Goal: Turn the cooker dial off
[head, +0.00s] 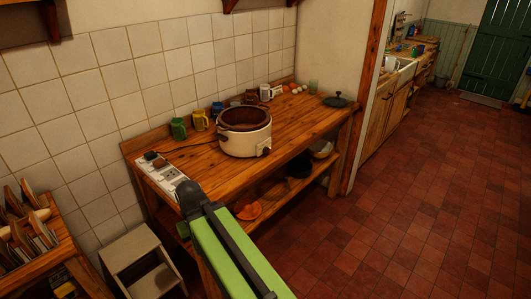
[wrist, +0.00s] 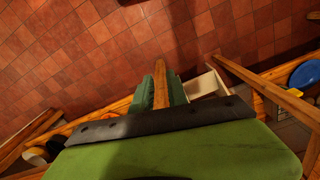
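The cooker (head: 240,143) is a cream pot with a dark brown inside and rim, standing upright on the wooden worktop. Its dark dial (head: 265,152) is low on the side facing the room; its setting is too small to read. My green arm with a dark joint crosses the bottom of the head view, in front of the worktop's near left corner and apart from the cooker.
A socket strip (head: 162,178) lies at the worktop's left end, with a black cord. A dark lid (head: 340,101) lies at the right end. The red tiled floor (head: 410,220) is clear at right.

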